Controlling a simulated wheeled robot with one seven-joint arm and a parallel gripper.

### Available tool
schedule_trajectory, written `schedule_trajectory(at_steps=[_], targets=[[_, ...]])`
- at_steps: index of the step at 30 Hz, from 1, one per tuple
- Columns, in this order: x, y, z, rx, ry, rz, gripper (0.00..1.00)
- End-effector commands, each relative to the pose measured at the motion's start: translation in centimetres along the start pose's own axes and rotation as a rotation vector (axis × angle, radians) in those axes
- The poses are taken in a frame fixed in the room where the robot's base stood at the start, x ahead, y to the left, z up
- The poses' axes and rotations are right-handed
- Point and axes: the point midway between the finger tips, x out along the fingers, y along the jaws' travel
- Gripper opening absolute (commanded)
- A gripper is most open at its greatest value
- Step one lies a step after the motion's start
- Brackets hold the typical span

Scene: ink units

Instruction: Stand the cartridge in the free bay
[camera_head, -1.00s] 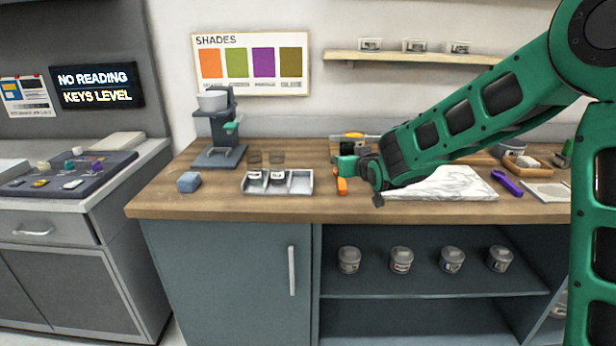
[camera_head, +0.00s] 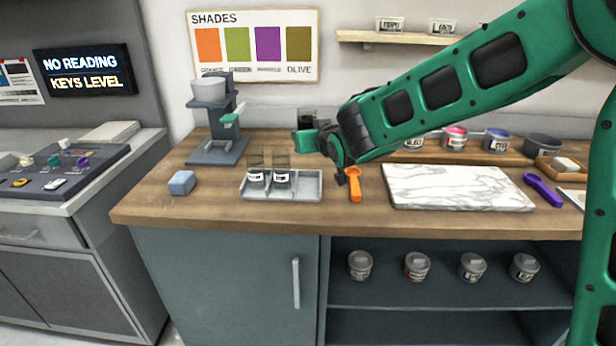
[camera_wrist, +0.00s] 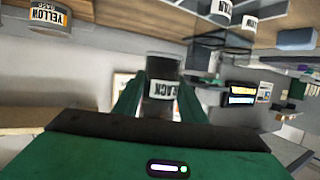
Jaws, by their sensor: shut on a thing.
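My gripper (camera_head: 306,141) is shut on a dark, clear-walled cartridge (camera_head: 307,117), held upright above the back of the wooden worktop. In the wrist view the cartridge (camera_wrist: 161,88) stands between my two green fingers, and its white label reads BLACK upside down. The grey tray (camera_head: 282,198) is in front and slightly left of my gripper, below it. Two clear cartridges with white labels stand in its left (camera_head: 256,172) and middle (camera_head: 282,173) bays. The right bay (camera_head: 307,186) is empty.
A grey stand with a bowl (camera_head: 215,120) is behind the tray to the left. A blue block (camera_head: 181,183) lies left of the tray. An orange tool (camera_head: 354,187) and a marble slab (camera_head: 455,187) lie to the right. Several tins (camera_head: 455,138) stand behind the slab.

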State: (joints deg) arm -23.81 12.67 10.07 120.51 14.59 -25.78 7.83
Motion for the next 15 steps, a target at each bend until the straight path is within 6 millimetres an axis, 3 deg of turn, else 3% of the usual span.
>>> schedule_trajectory(at_steps=[3,8,15], targets=[[0.9,0.1,2.9,-0.002,-0.004,0.002,0.12],[1.8,0.2,5.9,-0.001,-0.004,0.002,0.12],[2.4,0.2,7.6,0.0,0.001,0.003,0.12]])
